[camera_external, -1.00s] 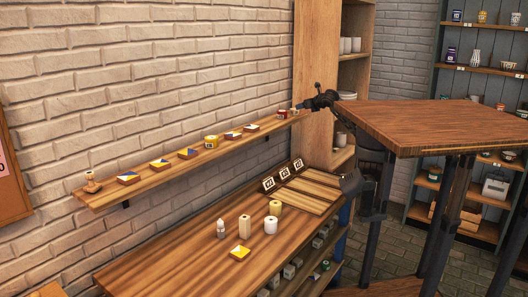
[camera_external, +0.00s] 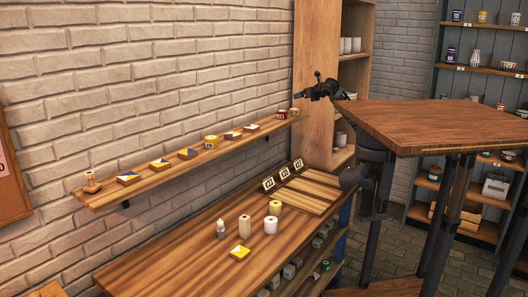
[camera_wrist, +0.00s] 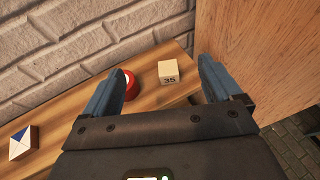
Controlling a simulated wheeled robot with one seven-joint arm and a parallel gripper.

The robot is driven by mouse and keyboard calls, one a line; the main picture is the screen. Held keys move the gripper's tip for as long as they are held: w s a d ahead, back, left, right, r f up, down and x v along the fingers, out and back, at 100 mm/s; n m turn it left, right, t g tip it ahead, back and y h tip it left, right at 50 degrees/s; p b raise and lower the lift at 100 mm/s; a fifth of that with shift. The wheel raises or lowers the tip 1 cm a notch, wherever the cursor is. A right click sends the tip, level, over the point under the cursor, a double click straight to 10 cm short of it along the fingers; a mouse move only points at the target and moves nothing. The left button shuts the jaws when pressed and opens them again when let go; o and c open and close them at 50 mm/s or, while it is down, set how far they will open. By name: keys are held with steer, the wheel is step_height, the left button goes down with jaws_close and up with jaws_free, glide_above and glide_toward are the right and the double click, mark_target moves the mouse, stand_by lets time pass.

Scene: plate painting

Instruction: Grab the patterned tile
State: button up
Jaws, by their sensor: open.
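In the wrist view, a blue and white tile (camera_wrist: 22,143) sits at the far left, outside the fingers. My gripper (camera_external: 299,96) is open and empty above the shelf's far right end. In the wrist view, my gripper's blue fingers (camera_wrist: 160,66) are spread, with a small block marked 35 (camera_wrist: 168,73) between them in the picture.
A red round object (camera_wrist: 129,83) stands beside the block on the shelf (camera_external: 140,189). A tall wooden cabinet (camera_external: 315,70) is close right of the shelf end. The lower table holds candle-like cylinders (camera_external: 270,225) and framed cards (camera_external: 283,171). A raised wooden table (camera_external: 440,122) stands at right.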

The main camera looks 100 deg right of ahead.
steer(key=w+a+r+n+t+p, duration=0.15)
steer(key=w+a, duration=0.35)
steer(key=w, duration=0.5)
steer(key=w+a+r+t+p, duration=0.2)
steer(key=w+a+r+p, duration=0.15)
steer(key=w, duration=0.65)
steer(key=w+a+r+t+p, duration=0.1)
steer(key=w+a+r, duration=0.1)
steer(key=w+a, duration=0.6)
steer(key=w+a+f+n+y+p, duration=0.1)
steer(key=w+a+f+p, duration=0.15)
steer(key=w+a, duration=0.85)
steer(key=w+a+f+y+p, duration=0.1)
steer(key=w+a+p, duration=0.25)
steer(key=a, duration=1.55)
steer(key=s+a+f+n+p, duration=0.1)
steer(key=s+a+p, duration=0.15)
steer(key=a, duration=0.55)
steer(key=s+a+f+y+p, duration=0.1)
steer(key=s+a+f, duration=0.1)
steer(key=s+a, duration=0.35)
steer(key=s+a+f+n+p, duration=0.1)
steer(key=a, duration=0.9)
glide_toward(240, 251)
steer(key=shift+d, duration=0.35)
steer(key=shift+w+d+f, duration=0.15)
steer(key=shift+w+f, duration=0.05)
steer(key=shift+f, duration=0.1)
steer(key=shift+x, duration=3.55)
steer(key=shift+w, duration=0.15)
